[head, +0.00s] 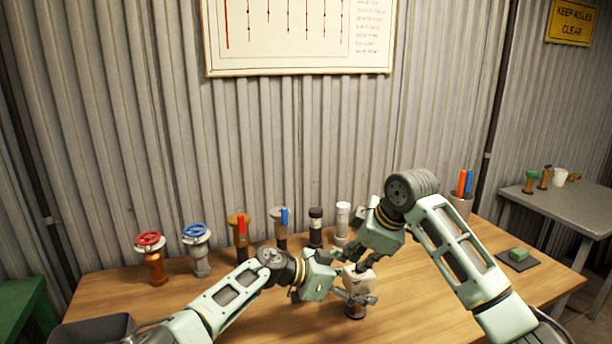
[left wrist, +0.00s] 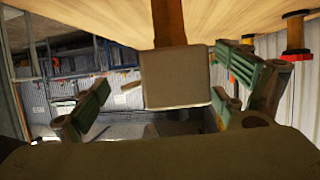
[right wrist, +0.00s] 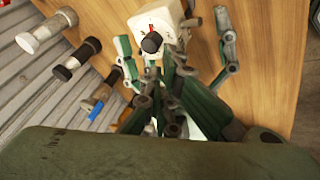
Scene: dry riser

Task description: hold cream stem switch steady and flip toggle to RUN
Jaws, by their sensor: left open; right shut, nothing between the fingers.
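The cream stem switch (head: 357,281) stands upright on a dark stem near the table's front middle. In the right wrist view its cream box (right wrist: 165,16) shows a red mark and a black toggle knob (right wrist: 152,42). My left gripper (head: 352,296) is open, its fingers on either side of the box. In the left wrist view the shaded box (left wrist: 178,78) lies between those fingers; contact cannot be told. My right gripper (head: 363,267) is shut and empty, above the switch. Its fingertips (right wrist: 172,62) are close to the knob; whether they touch it is unclear.
Behind stand a red-wheel valve (head: 153,262), a blue-wheel valve (head: 198,252), a red-lever valve (head: 240,232), a blue-lever valve (head: 281,226), and black-topped (head: 315,227) and white (head: 342,223) fittings. A green block (head: 519,254) lies at right. The table's front right is clear.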

